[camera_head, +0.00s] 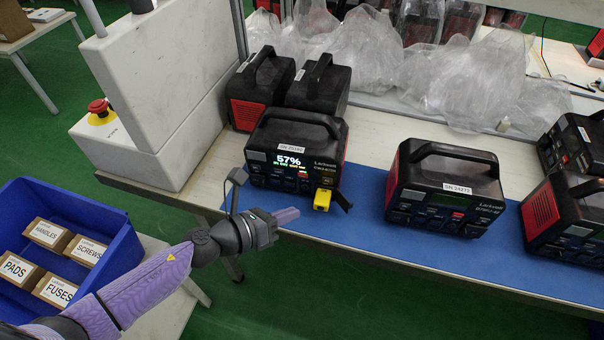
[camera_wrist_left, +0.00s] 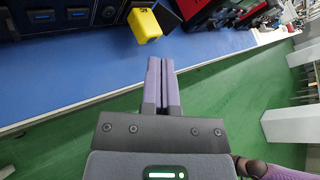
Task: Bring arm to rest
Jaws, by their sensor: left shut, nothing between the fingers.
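My left arm comes in from the lower left in the head view. Its gripper (camera_head: 288,215) is in front of the blue mat's near edge, below the power station with the lit 57% display (camera_head: 296,155). The left wrist view shows the two purple fingers (camera_wrist_left: 162,75) pressed together with nothing between them, pointing at the mat edge. A yellow plug-like piece (camera_head: 322,199) sits at the front of the lit power station, beside an open dark flap; it also shows in the left wrist view (camera_wrist_left: 145,25), ahead of the fingers and apart from them. My right gripper is not in view.
A second power station (camera_head: 443,190) stands on the blue mat (camera_head: 370,225), with more at the right. A blue bin (camera_head: 105,222) with several labelled boxes is at the left. A grey housing with a red emergency button (camera_head: 99,108) stands behind it. Green floor (camera_head: 300,300) is clear in front.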

